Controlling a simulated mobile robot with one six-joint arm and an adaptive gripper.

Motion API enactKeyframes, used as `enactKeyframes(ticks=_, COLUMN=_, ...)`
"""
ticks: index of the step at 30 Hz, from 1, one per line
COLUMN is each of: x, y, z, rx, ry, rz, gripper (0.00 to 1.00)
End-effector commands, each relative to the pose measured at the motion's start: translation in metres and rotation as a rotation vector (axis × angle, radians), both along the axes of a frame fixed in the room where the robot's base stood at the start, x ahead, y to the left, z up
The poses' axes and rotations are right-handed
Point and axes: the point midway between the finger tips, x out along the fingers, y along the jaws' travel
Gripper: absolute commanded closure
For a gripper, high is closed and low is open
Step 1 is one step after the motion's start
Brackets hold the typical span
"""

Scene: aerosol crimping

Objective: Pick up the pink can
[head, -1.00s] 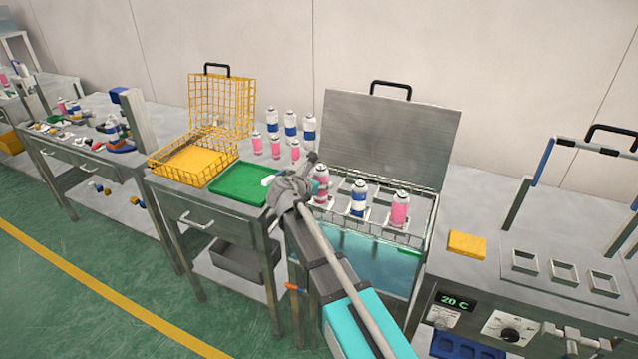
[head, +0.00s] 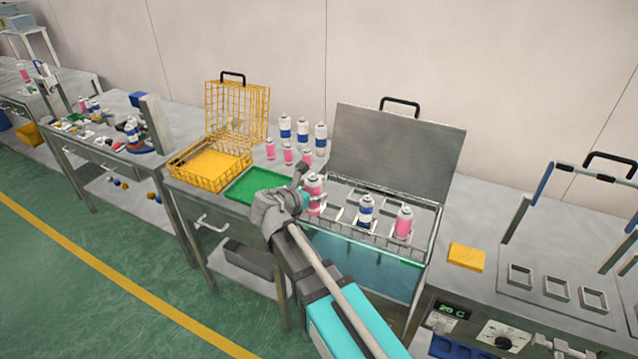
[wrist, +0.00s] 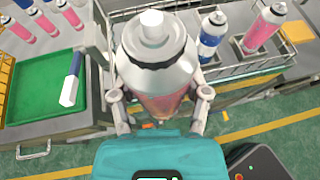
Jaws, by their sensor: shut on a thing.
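My gripper (wrist: 160,95) is shut on a pink can (wrist: 165,100) with a silver shoulder and white top. The can stands roughly upright between the fingers; its lower part is hidden in the wrist view. In the head view the held pink can (head: 314,195) is at the left side of the water bath's wire rack (head: 340,231), beside my gripper (head: 312,203). Whether its base is clear of the rack is hard to tell. A blue-and-white can (head: 366,211) and another pink can (head: 404,223) stand in the rack to the right.
A green tray (head: 250,186) and yellow wire basket (head: 196,181) lie left. Small pink cans (head: 288,154) and blue-and-white cans (head: 302,133) stand behind. The bath's raised lid (head: 395,150) rises behind the rack. A yellow block (head: 466,257) lies right.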

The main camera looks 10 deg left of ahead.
Motion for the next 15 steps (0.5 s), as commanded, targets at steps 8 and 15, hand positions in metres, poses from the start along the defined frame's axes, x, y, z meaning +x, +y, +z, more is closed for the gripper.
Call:
enactKeyframes(ticks=8, x=-0.018, y=0.007, z=0.009, rx=-0.001, ry=-0.001, rz=0.000, gripper=0.93)
enactKeyframes(ticks=15, x=-0.020, y=0.008, z=0.009, rx=-0.001, ry=-0.001, rz=0.000, gripper=0.93)
